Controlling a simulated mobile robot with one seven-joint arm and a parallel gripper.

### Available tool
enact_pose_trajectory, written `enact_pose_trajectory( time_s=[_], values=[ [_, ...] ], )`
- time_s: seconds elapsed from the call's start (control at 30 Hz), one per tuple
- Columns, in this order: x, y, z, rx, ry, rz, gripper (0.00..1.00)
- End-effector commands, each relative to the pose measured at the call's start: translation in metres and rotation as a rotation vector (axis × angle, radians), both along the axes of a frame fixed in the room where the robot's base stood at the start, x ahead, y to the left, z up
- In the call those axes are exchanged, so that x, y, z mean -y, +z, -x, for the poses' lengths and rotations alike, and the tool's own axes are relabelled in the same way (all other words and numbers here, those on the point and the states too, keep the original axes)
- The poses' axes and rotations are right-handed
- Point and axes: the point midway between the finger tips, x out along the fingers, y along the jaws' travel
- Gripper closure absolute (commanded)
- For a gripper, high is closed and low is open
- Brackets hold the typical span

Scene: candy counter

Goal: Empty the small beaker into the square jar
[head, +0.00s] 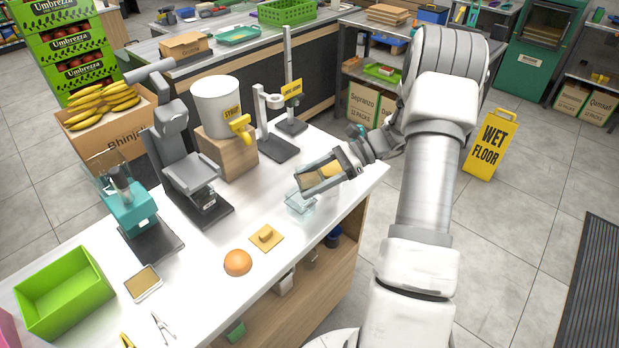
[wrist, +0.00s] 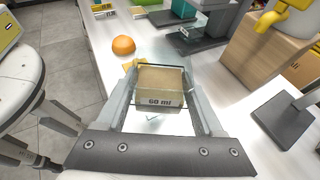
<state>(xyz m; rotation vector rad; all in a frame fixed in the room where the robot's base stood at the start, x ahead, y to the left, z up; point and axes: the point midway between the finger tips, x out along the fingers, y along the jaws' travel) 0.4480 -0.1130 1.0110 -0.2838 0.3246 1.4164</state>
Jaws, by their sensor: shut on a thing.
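The small beaker (head: 317,173) is clear, with tan contents. It also shows in the wrist view (wrist: 160,90), with a dark "60" marking on its near side. My gripper (head: 321,179) is shut on it, with one finger on each side; the fingers also show in the wrist view (wrist: 164,92). The square jar (head: 300,204) is clear glass and stands on the white counter near its front right edge. The beaker is held above the jar, apart from the counter. Whether anything lies in the jar is hard to tell through the glass.
Behind the jar are a grey stand (head: 276,148) and a white syrup dispenser (head: 216,106) on a wooden block.

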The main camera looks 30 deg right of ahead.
Motion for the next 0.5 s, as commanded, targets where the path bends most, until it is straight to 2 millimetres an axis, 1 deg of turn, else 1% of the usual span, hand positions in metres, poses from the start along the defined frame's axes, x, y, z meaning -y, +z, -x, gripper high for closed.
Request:
enact_pose_trajectory(
  time_s=[0.03, 0.5],
  values=[
    [0.0, 0.0057, -0.0002, -0.002, 0.002, 0.026, 0.88],
    [0.0053, 0.0125, 0.0008, -0.032, 0.003, 0.247, 0.88]
  ],
)
